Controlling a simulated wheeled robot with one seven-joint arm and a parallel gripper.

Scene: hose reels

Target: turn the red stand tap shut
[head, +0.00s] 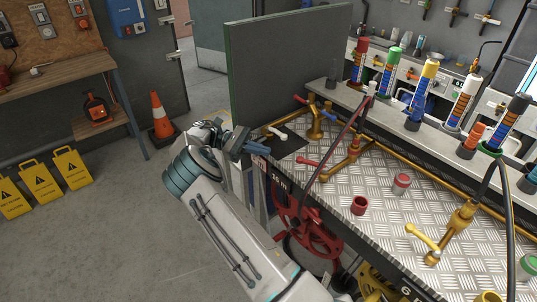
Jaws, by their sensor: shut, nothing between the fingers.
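A brass tap (352,151) stands on the metal-topped bench, with a red lever (307,163) pointing left toward the bench edge. My gripper (262,149) is shut and empty at the bench's left end, left of both taps and apart from the red levers. My wrist and arm reach up from the bottom of the head view.
A green panel (285,70) stands behind.

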